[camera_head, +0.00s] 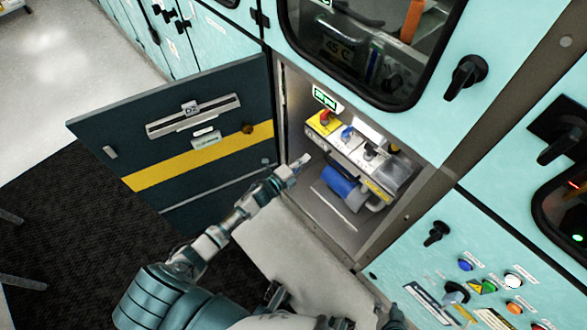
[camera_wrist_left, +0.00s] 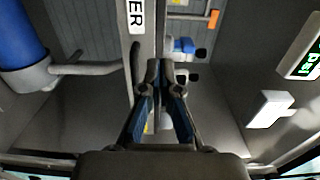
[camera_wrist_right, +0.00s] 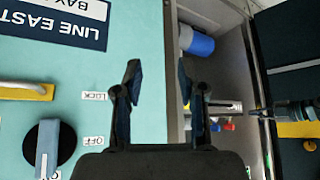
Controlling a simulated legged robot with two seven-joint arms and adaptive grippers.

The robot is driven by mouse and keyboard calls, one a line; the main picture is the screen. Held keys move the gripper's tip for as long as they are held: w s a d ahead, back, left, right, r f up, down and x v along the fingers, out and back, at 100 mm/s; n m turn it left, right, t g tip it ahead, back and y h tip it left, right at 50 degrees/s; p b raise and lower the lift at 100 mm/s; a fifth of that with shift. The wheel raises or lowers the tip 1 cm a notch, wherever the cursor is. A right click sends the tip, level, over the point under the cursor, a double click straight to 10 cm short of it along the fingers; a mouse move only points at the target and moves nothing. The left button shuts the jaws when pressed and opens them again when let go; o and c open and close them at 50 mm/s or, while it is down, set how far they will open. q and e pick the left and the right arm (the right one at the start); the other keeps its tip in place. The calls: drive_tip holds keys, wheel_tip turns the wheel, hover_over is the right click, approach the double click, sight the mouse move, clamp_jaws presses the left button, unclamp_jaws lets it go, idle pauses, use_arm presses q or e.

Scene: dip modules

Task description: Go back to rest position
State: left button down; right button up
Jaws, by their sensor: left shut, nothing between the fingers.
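My left gripper (camera_head: 301,163) is in front of the mouth of an open cabinet compartment (camera_head: 330,215), with its arm stretched across from the lower left. In the left wrist view its fingers (camera_wrist_left: 163,75) are together and hold nothing. My right gripper (camera_head: 391,318) is at the lower edge of the head view, low in front of the control panel. In the right wrist view its fingers (camera_wrist_right: 160,80) are apart with nothing between them. My left gripper also shows in the right wrist view (camera_wrist_right: 285,109), at the right, beside the compartment opening.
The dark compartment door (camera_head: 190,150) stands open at the left. Inside are a module row with coloured knobs (camera_head: 347,132) and a blue cylinder (camera_head: 338,181). A panel with buttons and switches (camera_head: 480,280) is at the lower right. Dark floor mat (camera_head: 60,230) lies left.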

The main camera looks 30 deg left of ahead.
use_arm(q)
drive_tip(key=v, duration=0.4)
drive_tip(key=shift+s+a, duration=0.1)
use_arm(e)
drive_tip(key=shift+s+d+f+g, duration=0.2)
drive_tip(key=shift+s+g, duration=0.1)
drive_tip(key=shift+s, duration=0.35)
drive_tip(key=shift+s+d+f+g, duration=0.15)
drive_tip(key=shift+s+g, duration=0.15)
drive_tip(key=shift+s, duration=0.3)
use_arm(q)
drive_tip(key=shift+p, duration=0.3)
